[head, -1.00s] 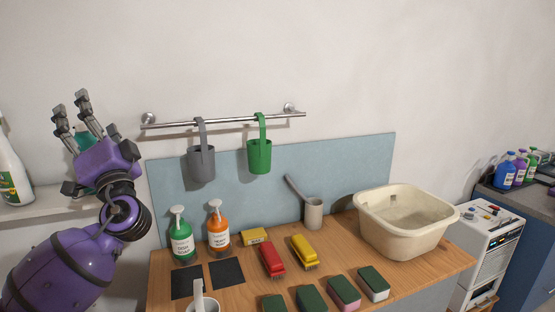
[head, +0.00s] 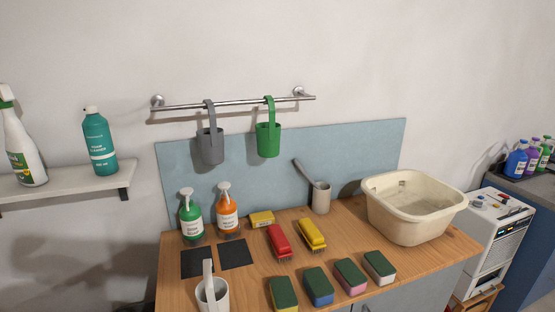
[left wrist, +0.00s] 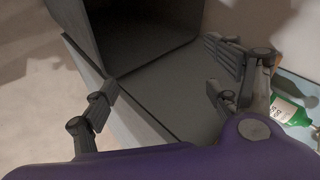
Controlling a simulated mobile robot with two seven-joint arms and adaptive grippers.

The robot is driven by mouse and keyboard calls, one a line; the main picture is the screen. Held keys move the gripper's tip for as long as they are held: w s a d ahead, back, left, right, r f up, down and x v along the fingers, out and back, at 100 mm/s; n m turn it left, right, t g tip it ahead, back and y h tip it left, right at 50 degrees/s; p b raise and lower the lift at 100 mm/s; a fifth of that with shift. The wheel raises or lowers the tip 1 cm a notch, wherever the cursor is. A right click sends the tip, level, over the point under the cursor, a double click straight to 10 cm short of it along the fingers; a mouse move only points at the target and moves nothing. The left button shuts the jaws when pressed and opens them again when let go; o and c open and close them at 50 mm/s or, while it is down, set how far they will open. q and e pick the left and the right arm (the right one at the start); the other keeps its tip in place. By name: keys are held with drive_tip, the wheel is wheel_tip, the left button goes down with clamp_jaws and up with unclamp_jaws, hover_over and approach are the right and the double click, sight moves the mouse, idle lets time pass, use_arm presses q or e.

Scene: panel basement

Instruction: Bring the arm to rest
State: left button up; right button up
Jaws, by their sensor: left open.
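My left gripper (left wrist: 165,95) shows only in the left wrist view. Its two grey fingers are spread apart with nothing between them. Beyond the fingers is a dark grey open box-like shape (left wrist: 140,40), and I cannot tell what it is. A green bottle (left wrist: 288,110) lies to the right of the fingers in that view, clear of them. The head view shows neither of my arms. My right gripper is in no view.
A wooden counter (head: 330,240) holds soap bottles (head: 191,215), brushes (head: 279,240), sponges (head: 350,274) and a cream basin (head: 412,210). Two cups (head: 268,138) hang from a rail (head: 235,103). A wall shelf (head: 70,187) at left bears a teal bottle (head: 99,142) and a white spray bottle (head: 22,150).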

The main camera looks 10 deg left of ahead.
use_arm(q)
drive_tip(key=s+d+f+g+h, duration=0.15)
drive_tip(key=s+f, duration=0.35)
drive_tip(key=s, duration=0.5)
drive_tip(key=w+d+f+n, duration=0.1)
drive_tip(key=d+n, duration=0.4)
drive_tip(key=d, duration=0.7)
drive_tip(key=w+d+f+n+t+h, duration=0.1)
drive_tip(key=d+n, duration=0.3)
drive_tip(key=d, duration=0.9)
drive_tip(key=shift+w+d+f+n, duration=0.3)
drive_tip(key=shift+w+f+n, duration=0.1)
drive_tip(key=shift+w+f, duration=0.35)
drive_tip(key=shift+s+t, duration=0.1)
drive_tip(key=shift+t, duration=0.15)
